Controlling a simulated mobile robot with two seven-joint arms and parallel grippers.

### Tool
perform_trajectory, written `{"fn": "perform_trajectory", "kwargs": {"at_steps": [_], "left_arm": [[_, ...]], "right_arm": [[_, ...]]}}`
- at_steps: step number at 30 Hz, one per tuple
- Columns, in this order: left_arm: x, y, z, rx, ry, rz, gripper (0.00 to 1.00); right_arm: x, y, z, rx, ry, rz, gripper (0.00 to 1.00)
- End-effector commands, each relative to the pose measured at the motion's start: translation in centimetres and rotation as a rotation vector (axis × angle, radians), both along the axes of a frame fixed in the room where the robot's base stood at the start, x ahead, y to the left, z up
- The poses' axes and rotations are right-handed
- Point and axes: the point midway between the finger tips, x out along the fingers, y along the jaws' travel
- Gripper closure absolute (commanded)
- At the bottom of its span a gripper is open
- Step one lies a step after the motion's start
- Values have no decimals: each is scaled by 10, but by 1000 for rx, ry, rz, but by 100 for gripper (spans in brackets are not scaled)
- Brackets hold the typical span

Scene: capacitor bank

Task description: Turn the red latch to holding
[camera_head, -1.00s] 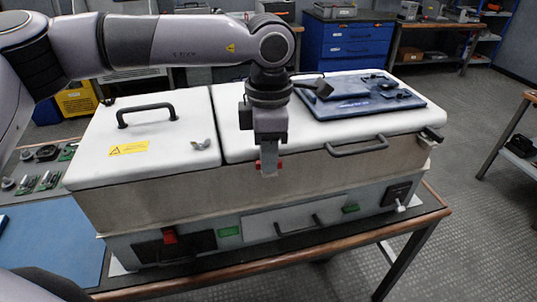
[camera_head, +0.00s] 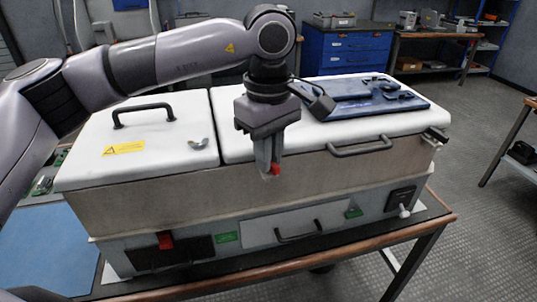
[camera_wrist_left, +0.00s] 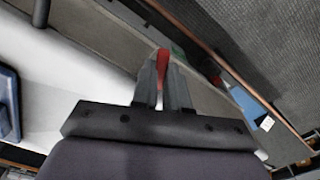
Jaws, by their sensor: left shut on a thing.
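The red latch (camera_head: 275,169) is a small red piece at the upper front edge of the long white-topped cabinet (camera_head: 200,200). My left gripper (camera_head: 268,168) points down in front of that edge, with its fingers shut on the latch. In the left wrist view, the red latch (camera_wrist_left: 163,62) shows between the two grey fingertips (camera_wrist_left: 163,75) and sticks out a little past them. The fingers hide most of the latch, so its exact setting is hard to read. My right gripper is not in view.
The lid carries a black handle (camera_head: 143,113), a small metal catch (camera_head: 199,144) and a blue panel (camera_head: 365,98). A front handle (camera_head: 360,147) is right of my gripper. A red switch (camera_head: 165,240) sits low on the front. The floor at right is clear.

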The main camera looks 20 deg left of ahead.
Motion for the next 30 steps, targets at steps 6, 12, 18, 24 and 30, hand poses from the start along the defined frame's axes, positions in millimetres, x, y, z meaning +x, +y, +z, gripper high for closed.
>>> {"fn": "perform_trajectory", "kwargs": {"at_steps": [6, 12, 18, 24, 30], "left_arm": [[0, -1, 0, -4, -1, -185, 100], [0, -1, 1, -4, -2, -317, 100], [0, -1, 1, -4, -2, -401, 100], [0, -1, 2, -4, -2, -440, 100], [0, -1, 2, -4, -2, -450, 100]], "right_arm": [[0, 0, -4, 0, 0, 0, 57], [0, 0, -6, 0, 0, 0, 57], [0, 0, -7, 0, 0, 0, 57], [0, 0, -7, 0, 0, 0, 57], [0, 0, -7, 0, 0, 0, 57]]}}
